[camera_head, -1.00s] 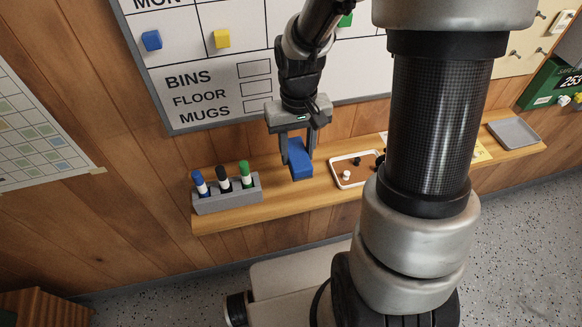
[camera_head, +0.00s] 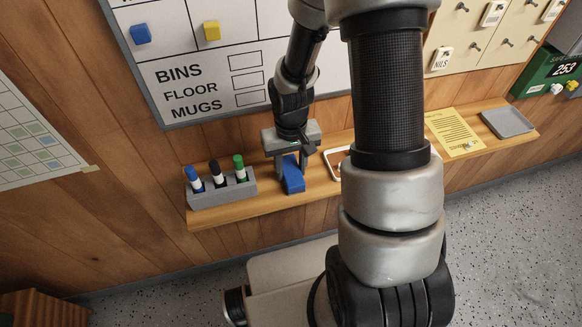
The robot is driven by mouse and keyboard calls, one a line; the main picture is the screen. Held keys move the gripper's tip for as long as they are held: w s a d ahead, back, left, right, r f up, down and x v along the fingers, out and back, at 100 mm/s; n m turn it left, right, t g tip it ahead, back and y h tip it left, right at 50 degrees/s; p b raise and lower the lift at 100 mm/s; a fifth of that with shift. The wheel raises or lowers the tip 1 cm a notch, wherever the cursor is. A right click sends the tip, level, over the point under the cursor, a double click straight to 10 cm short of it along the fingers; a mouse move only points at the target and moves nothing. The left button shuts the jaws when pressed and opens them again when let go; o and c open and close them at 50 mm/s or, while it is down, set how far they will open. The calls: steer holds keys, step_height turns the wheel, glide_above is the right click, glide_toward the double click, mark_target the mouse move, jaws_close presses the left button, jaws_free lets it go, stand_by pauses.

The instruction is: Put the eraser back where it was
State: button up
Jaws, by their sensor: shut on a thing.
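The blue eraser (camera_head: 292,180) is on or just above the wooden shelf (camera_head: 225,215), right of the pen holder; I cannot tell whether it touches the wood. My gripper (camera_head: 291,172) points down and is shut on the eraser, with one finger on each side of it. The upper part of the eraser is partly hidden by the gripper. The whiteboard (camera_head: 205,102) hangs on the wall behind and above.
A grey holder (camera_head: 225,194) with blue, black and green markers stands close left of the eraser. A white-rimmed tray (camera_head: 333,162) is to the right, mostly hidden by my arm. Further right are a yellow sheet (camera_head: 452,131) and a grey tray (camera_head: 507,122).

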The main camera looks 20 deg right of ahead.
steer(key=shift+f, duration=0.15)
steer(key=o, duration=1)
steer(key=shift+c, duration=0.2)
steer(key=shift+r, duration=0.2)
